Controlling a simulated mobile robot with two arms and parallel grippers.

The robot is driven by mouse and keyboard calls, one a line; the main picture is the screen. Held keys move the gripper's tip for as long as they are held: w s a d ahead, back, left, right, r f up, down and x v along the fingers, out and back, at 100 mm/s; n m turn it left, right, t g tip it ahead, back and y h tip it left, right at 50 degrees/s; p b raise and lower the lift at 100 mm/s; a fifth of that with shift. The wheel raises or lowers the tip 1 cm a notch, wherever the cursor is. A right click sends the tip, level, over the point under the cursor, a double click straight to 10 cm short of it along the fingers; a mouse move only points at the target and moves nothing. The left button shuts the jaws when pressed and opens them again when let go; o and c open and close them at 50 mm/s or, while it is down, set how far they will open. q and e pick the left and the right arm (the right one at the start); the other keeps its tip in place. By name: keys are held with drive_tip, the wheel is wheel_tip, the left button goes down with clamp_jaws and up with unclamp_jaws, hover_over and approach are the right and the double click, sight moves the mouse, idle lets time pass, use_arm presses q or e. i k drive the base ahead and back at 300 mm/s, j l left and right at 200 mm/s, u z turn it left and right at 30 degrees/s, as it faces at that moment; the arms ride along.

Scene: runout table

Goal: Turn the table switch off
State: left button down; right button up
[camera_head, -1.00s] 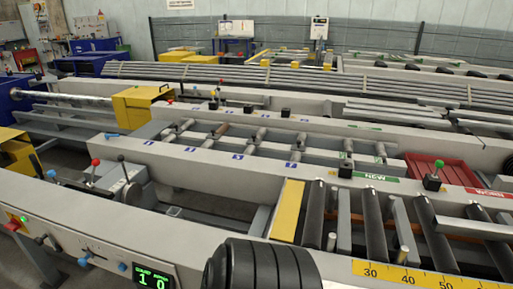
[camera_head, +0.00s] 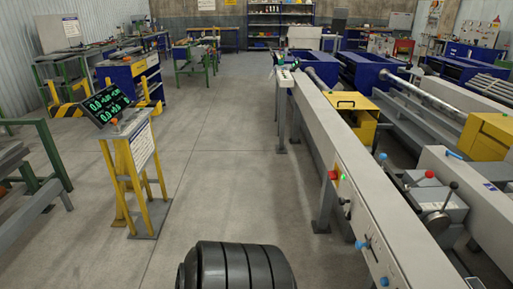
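A long grey runout table (camera_head: 400,235) runs away from me on the right side of the view. On its near side face are a red control (camera_head: 332,175) and a small green light or button (camera_head: 343,177). A small dark lever or knob (camera_head: 345,201) sits just below them. Further along towards me are blue knobs (camera_head: 361,245). I cannot tell which of these is the table switch, nor its setting. Neither of my grippers is in view.
A yellow stand (camera_head: 131,165) with a green-digit display (camera_head: 106,103) stands at left. Open concrete floor (camera_head: 230,150) lies between it and the table. A grey control box (camera_head: 432,195) with levers sits at right. Blue cabinets stand further back.

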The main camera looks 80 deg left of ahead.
sight(333, 175)
drive_tip(key=u, duration=1.95)
drive_tip(key=z, duration=0.45)
drive_tip(key=i+j+z, duration=0.1)
drive_tip(key=j+z, duration=0.35)
drive_tip(key=i+j+z, duration=0.1)
drive_tip(key=j+z, duration=0.2)
drive_tip(key=z, duration=0.2)
drive_tip(key=j+z, duration=0.45)
